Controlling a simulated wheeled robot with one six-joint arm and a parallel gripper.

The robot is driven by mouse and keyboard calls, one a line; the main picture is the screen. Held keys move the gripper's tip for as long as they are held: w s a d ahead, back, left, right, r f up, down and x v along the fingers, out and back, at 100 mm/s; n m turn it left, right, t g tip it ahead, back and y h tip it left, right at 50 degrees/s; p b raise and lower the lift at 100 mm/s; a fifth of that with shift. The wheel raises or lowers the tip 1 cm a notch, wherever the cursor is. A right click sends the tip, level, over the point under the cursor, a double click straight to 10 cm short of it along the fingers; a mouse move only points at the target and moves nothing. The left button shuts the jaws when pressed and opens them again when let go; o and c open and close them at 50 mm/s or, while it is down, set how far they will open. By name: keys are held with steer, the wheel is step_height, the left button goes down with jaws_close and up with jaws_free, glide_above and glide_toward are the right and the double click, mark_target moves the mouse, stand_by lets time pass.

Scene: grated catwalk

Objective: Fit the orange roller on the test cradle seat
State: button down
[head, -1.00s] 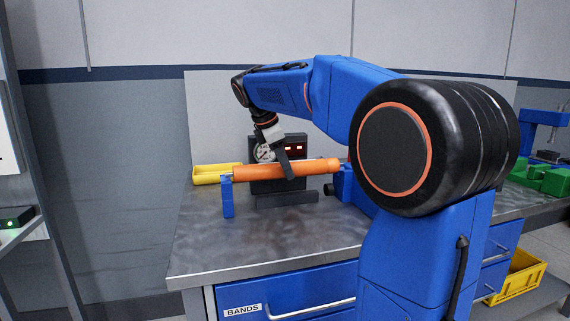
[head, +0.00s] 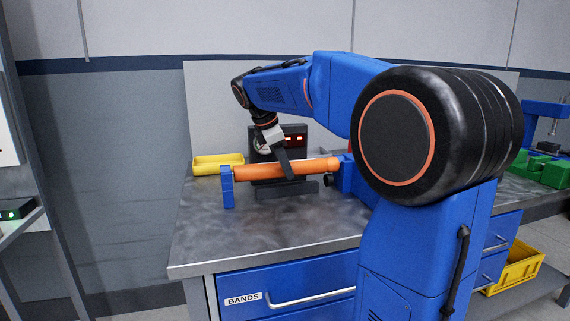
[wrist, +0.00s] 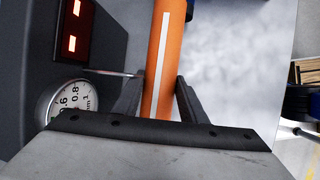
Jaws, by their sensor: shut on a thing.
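The orange roller (head: 255,173) lies nearly level across the test cradle in the head view. My gripper (head: 287,172) is shut on the roller near its middle, from above. The cradle has a blue post (head: 227,187) at the left and a blue block (head: 346,173) at the right. The roller's left end is at the left post, just below its top; its right end is close to the right block. I cannot tell if either end rests in its seat. In the wrist view, the roller (wrist: 165,50), with a white stripe, runs between my two dark fingers.
A dark gauge unit with red displays (head: 295,138) stands close behind the roller; its dial (wrist: 75,101) shows in the wrist view. A yellow tray (head: 218,165) is at the back left. The bench front (head: 270,240) is clear. Green blocks (head: 545,172) lie far right.

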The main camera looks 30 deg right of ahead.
stand_by(0.3)
steer(key=c, duration=0.6)
jaws_free()
steer(key=shift+r, duration=0.1)
steer(key=shift+r, duration=3.9)
steer(key=shift+s, duration=0.15)
